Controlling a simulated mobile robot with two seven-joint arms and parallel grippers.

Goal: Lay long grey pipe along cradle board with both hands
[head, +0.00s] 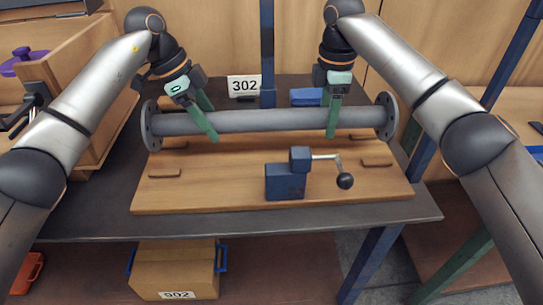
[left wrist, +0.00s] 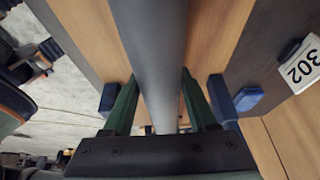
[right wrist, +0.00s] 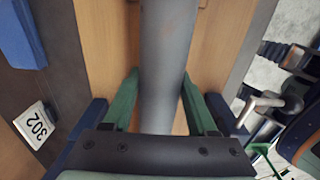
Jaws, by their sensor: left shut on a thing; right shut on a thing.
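The long grey pipe (head: 270,120) has a round flange at each end and lies crosswise over the rear part of the wooden cradle board (head: 225,192). My left gripper (head: 209,124) is shut on the pipe left of its middle. My right gripper (head: 333,122) is shut on it towards the right flange. The pipe runs between the green fingers in the left wrist view (left wrist: 158,60) and the right wrist view (right wrist: 165,60). Low wooden strips (head: 165,173) show on the board. I cannot tell whether the pipe touches the board.
A blue clamp (head: 285,182) with a black-knobbed crank stands on the board in front of the pipe. A 302 sign (head: 244,86) and a blue block (head: 306,97) are behind it. A blue post rises at the back. The dark table (head: 90,220) has bare room at left.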

